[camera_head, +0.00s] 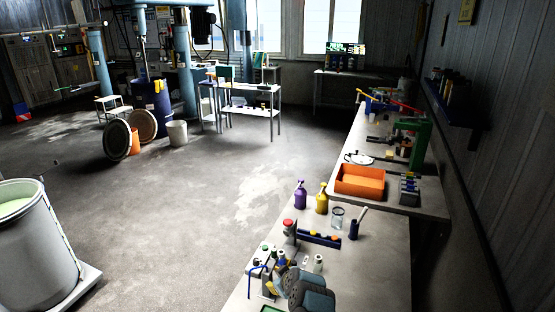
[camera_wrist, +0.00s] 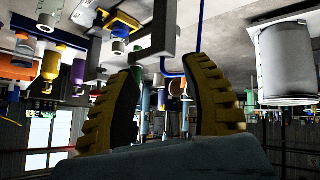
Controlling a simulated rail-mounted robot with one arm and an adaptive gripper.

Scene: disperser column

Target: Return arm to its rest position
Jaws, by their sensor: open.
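My gripper (camera_wrist: 165,85) shows in the wrist view, where the scene appears upside down. Its two ridged yellow-and-black fingers stand wide apart with nothing between them. A blue-grey part (camera_head: 310,290) at the bottom of the head view, over the near bench, looks like my arm's end; its fingers cannot be made out there. The near bench (camera_head: 375,265) carries a purple bottle (camera_head: 300,195), a yellow bottle (camera_head: 321,199), a glass jar (camera_head: 337,217) and a dark blue rack (camera_head: 318,239). Small bottles and a stand close to the blue-grey part partly overlap in view.
An orange bin (camera_head: 360,181) and a green stand (camera_head: 413,145) are on the farther bench along the right wall. A large pale drum (camera_head: 30,245) stands at the left; a similar drum shows in the wrist view (camera_wrist: 285,65). The middle floor is clear.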

